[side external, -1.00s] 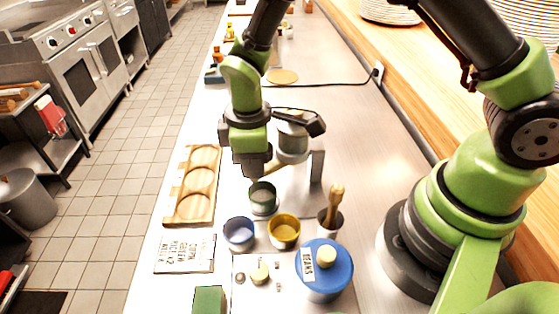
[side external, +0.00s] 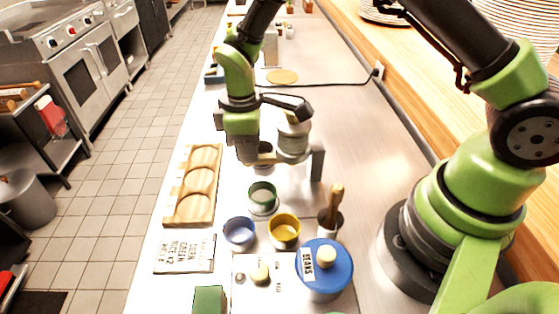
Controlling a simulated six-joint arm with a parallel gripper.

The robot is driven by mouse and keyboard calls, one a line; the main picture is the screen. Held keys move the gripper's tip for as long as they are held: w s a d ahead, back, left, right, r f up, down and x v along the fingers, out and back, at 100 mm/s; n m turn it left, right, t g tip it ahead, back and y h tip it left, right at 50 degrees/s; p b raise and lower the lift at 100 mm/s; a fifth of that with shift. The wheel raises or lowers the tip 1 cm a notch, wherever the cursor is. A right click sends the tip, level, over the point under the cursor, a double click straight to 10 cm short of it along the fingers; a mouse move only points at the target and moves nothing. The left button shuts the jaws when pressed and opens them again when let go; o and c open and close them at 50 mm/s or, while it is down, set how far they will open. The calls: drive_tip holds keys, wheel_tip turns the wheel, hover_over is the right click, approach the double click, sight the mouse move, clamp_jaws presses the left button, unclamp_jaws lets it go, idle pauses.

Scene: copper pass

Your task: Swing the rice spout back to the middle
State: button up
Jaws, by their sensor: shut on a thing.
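The rice spout (side external: 265,156) sticks out toward the left from the grey dispenser (side external: 292,143), which stands on a metal post beside the counter's middle. My gripper (side external: 249,158) points down at the spout's outer end and is shut on it. The gripper and wrist hide part of the spout, so its exact angle is hard to read. A green cup (side external: 262,197) stands on the counter in front of the spout, below the gripper and apart from it.
A wooden tray (side external: 183,217) with round hollows lies left. A blue cup (side external: 239,234), a yellow cup (side external: 284,231), a metal pot with a wooden-handled tool (side external: 334,207) and a blue-lidded beans pot (side external: 329,268) stand nearer. A lettered card (side external: 184,253) lies front left.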

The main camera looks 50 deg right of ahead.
drive_tip(key=o, duration=0.6)
drive_tip(key=shift+w+d, duration=0.2)
drive_tip(key=shift+w, duration=0.2)
drive_tip(key=shift+c, duration=0.2)
drive_tip(key=shift+r, duration=0.15)
drive_tip(key=shift+s+a+r, duration=0.1)
drive_tip(key=shift+r, duration=2.8)
